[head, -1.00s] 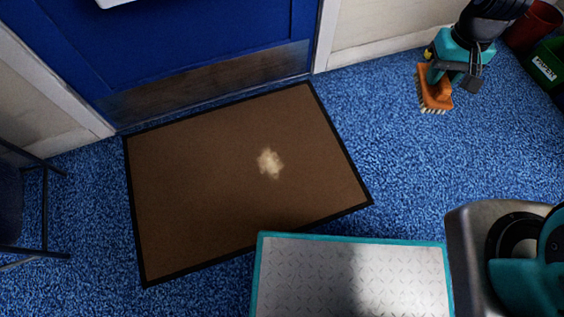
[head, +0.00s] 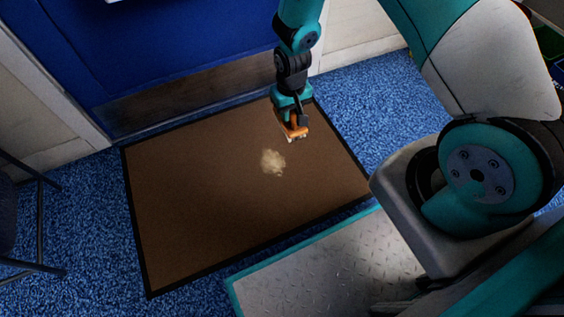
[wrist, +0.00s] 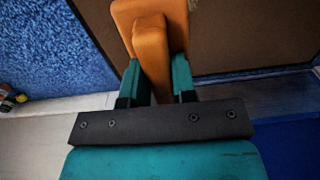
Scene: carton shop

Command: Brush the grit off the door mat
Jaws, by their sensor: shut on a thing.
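The door mat (head: 200,210) is brown with a black border and lies in front of the blue door. A pale patch of grit (head: 273,161) lies right of the mat's middle. My gripper (head: 293,118) is above the mat's far right part, just beyond the grit in the head view. It is shut on an orange brush (head: 295,131). In the wrist view the brush (wrist: 150,45) sits between the teal fingers of my gripper (wrist: 157,88). The bristles are hardly visible, and I cannot tell whether they touch the mat.
A blue door (head: 180,45) with a metal kick plate (head: 190,97) stands behind the mat. A dark chair's legs (head: 40,225) stand at the left. Blue carpet surrounds the mat. A green crate (head: 551,42) shows at the far right.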

